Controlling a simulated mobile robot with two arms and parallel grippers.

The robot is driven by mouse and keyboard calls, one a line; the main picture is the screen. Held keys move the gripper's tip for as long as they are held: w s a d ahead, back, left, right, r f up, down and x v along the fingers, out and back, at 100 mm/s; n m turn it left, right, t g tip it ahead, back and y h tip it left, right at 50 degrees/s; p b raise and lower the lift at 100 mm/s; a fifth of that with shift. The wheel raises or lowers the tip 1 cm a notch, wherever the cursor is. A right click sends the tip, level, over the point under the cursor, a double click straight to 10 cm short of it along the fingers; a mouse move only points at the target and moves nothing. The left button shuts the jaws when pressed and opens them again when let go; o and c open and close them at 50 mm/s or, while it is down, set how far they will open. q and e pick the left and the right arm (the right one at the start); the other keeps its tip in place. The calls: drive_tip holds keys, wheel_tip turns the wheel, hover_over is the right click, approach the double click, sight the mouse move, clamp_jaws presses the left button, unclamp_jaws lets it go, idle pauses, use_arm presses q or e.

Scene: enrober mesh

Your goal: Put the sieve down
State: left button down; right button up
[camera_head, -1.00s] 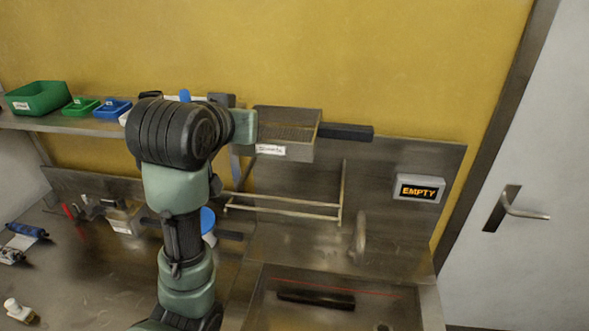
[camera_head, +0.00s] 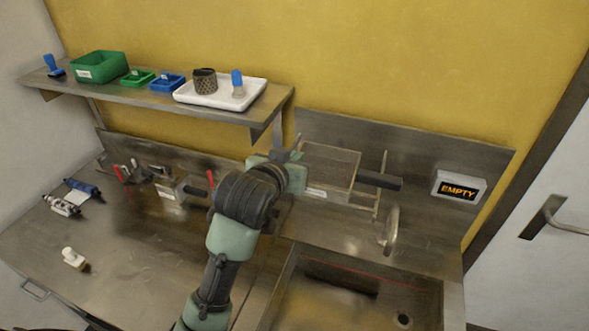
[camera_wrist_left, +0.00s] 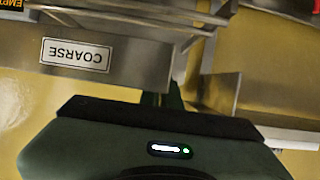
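The sieve (camera_head: 331,167) is a rectangular metal frame with a black handle (camera_head: 379,180) pointing right. It is in front of the steel back panel, over a wire rack (camera_head: 376,205) mostly hidden behind it. I cannot tell whether it rests on the rack. My left gripper (camera_head: 296,171) is at the sieve's left side and looks shut on its rim; the fingertips are largely hidden. In the left wrist view the sieve's wall (camera_wrist_left: 135,62) carries a COARSE label, upside down. My right gripper is not in view.
A shelf (camera_head: 255,117) at upper left holds green and blue bins and a white tray (camera_head: 262,91). A sink (camera_head: 300,310) with a curved tap (camera_head: 389,230) lies below the sieve. An EMPTY sign (camera_head: 459,187) is at right. The left bench (camera_head: 130,240) has free room in front.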

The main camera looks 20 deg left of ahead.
use_arm(q)
wheel_tip(320, 180, down, 4)
drive_tip(key=shift+r+p, duration=0.15)
drive_tip(key=shift+p, duration=0.2)
drive_tip(key=c, duration=1.6)
unclamp_jaws()
drive_tip(key=shift+c, duration=0.2)
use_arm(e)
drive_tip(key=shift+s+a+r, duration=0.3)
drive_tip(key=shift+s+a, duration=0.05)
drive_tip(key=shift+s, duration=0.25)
